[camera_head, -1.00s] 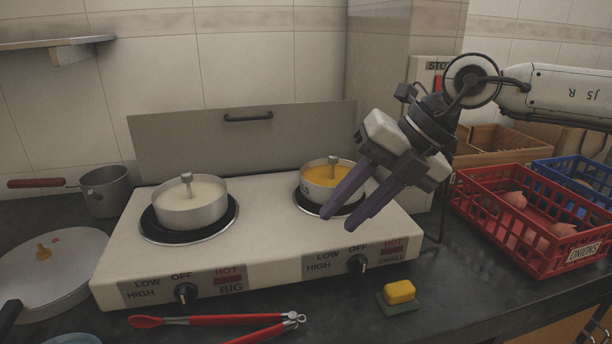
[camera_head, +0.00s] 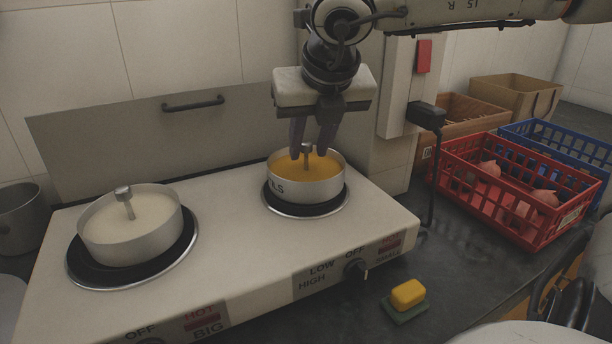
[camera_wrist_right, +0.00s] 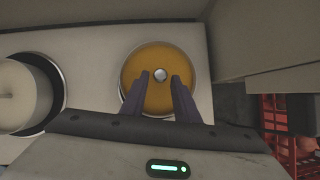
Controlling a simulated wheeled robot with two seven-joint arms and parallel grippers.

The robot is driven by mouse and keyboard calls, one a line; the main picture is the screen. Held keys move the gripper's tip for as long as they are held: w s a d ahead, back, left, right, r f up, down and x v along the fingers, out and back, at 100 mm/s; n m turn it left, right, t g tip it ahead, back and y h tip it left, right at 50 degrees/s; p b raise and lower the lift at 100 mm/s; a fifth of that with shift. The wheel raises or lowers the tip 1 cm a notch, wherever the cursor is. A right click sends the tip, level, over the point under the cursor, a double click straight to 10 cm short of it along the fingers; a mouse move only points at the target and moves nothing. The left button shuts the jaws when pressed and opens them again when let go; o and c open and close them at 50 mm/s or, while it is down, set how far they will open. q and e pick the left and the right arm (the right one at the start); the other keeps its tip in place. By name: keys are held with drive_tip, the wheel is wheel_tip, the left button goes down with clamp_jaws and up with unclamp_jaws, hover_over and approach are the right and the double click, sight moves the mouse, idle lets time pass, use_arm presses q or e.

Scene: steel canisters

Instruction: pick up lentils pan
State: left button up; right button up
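The lentils pan (camera_head: 306,183) is a small steel pan with orange-yellow contents and an upright knobbed post in its middle. It sits on the right burner of the white hob, with part of a label, "LS", on its side. My right gripper (camera_head: 312,154) is open, pointing down over the pan, with its fingers on either side of the post. In the right wrist view the gripper (camera_wrist_right: 160,76) is open and the post's round knob (camera_wrist_right: 160,75) lies between the fingertips, apart from both. The pan (camera_wrist_right: 158,101) is below. My left gripper is not in view.
A pan of white contents (camera_head: 128,226) stands on the left burner (camera_head: 75,264). A red crate (camera_head: 462,179) and a blue crate (camera_head: 597,158) stand at right. A yellow sponge (camera_head: 407,294) lies by the hob's front. A panel (camera_head: 130,140) rises behind the hob.

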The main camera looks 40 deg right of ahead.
sight(308, 147)
drive_tip(key=x, duration=0.3)
drive_tip(key=shift+w+f, duration=0.1)
drive_tip(key=shift+w, duration=0.05)
drive_tip(key=shift+c, duration=0.4)
clamp_jaws()
